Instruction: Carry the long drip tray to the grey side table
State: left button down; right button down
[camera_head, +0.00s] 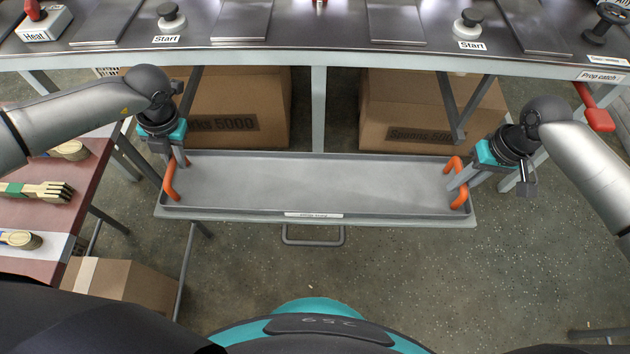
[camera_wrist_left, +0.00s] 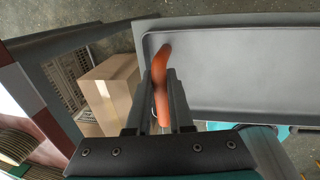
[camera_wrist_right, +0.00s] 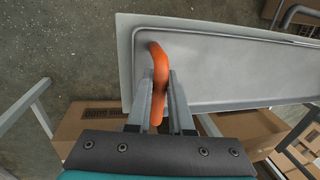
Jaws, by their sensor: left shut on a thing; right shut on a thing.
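The long drip tray (camera_head: 310,182) is a shallow grey metal tray with an orange handle at each end. It lies level over a lighter grey table (camera_head: 400,221), whose labelled front edge shows just beyond the tray's rim. I cannot tell whether the tray touches it. My left gripper (camera_head: 180,165) is shut on the left orange handle (camera_head: 169,181); that handle also shows between the fingers in the left wrist view (camera_wrist_left: 158,88). My right gripper (camera_head: 456,182) is shut on the right orange handle (camera_head: 460,199), also seen in the right wrist view (camera_wrist_right: 159,85).
A dark workbench (camera_head: 320,30) with buttons and plates runs along the back. Two cardboard boxes (camera_head: 235,110) (camera_head: 425,115) stand beneath it. A reddish table (camera_head: 75,180) with brushes is at left, with another box (camera_head: 125,288) below.

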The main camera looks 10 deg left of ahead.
pick_arm(q)
jog(key=shift+w+r, duration=0.1)
pick_arm(e)
jog(key=shift+w+r, duration=0.1)
dwell(0.4)
